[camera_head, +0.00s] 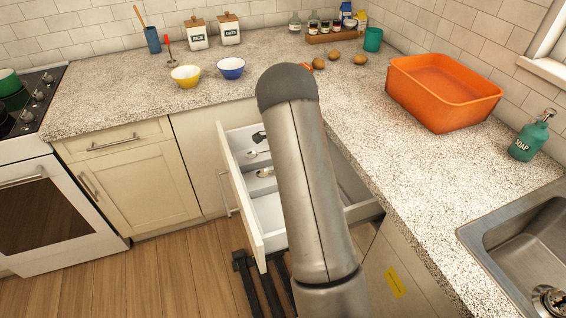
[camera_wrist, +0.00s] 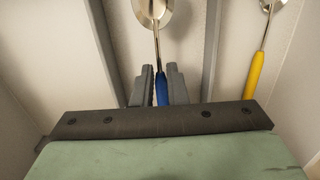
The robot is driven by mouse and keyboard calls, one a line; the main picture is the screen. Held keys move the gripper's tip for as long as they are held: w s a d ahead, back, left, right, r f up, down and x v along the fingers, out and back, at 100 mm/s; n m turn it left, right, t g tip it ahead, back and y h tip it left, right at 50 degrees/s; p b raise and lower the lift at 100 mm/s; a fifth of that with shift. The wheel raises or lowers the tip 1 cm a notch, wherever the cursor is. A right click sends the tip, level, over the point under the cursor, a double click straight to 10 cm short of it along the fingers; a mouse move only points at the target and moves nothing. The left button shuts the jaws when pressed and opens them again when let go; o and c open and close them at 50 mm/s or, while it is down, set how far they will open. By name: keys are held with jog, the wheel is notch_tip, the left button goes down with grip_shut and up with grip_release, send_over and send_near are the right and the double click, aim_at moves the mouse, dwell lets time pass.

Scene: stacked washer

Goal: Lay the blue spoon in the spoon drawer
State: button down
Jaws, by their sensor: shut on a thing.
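The blue spoon has a metal bowl and a blue handle (camera_wrist: 161,92). My gripper (camera_wrist: 161,84) is shut on that handle in the wrist view, with the bowl pointing away from it. The spoon is over or in a compartment between two grey dividers; I cannot tell whether it touches the floor. An open white drawer (camera_head: 248,203) shows in the head view, partly hidden by my arm. My gripper's fingers cannot be made out there.
A yellow-handled spoon (camera_wrist: 256,74) lies in the compartment to the right. Grey dividers (camera_wrist: 211,52) stand close beside my gripper. In the head view, two metal spoon bowls show in the drawer. The counter (camera_head: 340,90) carries bowls, jars and an orange tub (camera_head: 443,92).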

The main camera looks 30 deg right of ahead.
jog(key=c, duration=1.4)
grip_release()
jog(key=shift+o, duration=0.2)
jog(key=shift+r, duration=0.1)
notch_tip(320, 180, up, 17)
jog(key=b, duration=0.1)
jog(key=shift+s+d+r, duration=0.15)
jog(key=shift+d, duration=0.25)
